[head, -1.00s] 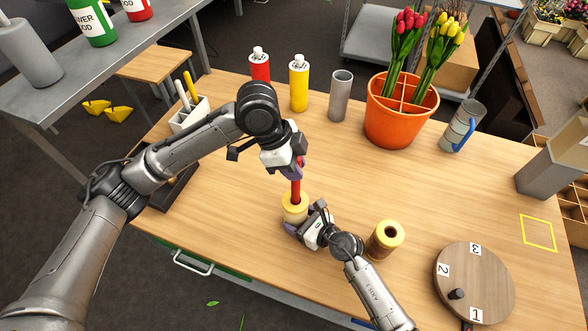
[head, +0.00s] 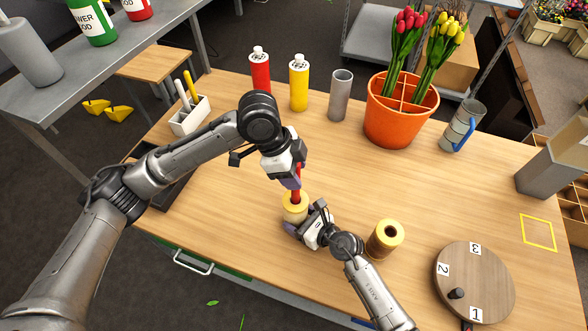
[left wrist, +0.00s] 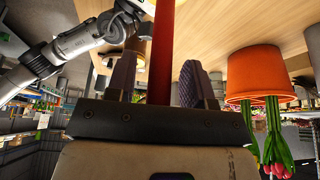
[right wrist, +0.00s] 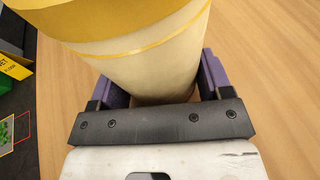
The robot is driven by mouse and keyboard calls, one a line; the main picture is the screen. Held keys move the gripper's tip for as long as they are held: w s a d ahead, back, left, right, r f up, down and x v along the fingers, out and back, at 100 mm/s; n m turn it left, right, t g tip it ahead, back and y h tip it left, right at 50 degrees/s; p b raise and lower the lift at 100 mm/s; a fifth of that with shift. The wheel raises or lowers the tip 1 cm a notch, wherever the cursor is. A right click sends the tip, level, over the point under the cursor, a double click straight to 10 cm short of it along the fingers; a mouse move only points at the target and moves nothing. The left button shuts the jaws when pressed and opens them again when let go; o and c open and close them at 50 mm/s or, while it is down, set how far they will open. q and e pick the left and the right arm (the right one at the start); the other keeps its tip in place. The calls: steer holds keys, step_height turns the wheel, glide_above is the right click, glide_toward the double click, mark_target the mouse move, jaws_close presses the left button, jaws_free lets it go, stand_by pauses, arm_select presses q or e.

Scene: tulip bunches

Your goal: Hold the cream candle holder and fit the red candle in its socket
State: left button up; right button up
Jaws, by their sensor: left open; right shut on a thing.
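The red candle (head: 297,195) is upright, its lower end at the top of the cream candle holder (head: 293,213). The rim hides how deep it sits in the socket. My left gripper (head: 290,183) is open, with its fingers around the candle above the holder. In the left wrist view the candle (left wrist: 162,50) runs between the parted fingers (left wrist: 157,82), with gaps at both sides. My right gripper (head: 300,230) is shut on the holder near the table top. In the right wrist view the holder (right wrist: 145,65) fills the space between the purple fingers.
A yellow-topped roll (head: 386,238) stands right of my right gripper, with a numbered wooden turntable (head: 480,285) beyond it. Red (head: 260,70) and yellow (head: 299,85) bottles, a grey cylinder (head: 339,98) and an orange tulip pot (head: 395,125) stand behind.

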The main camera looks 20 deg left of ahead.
arm_select(q)
steer(key=shift+r, duration=0.1)
steer(key=v, duration=1.2)
arm_select(e)
steer(key=o, duration=0.9)
steer(key=shift+d, duration=0.1)
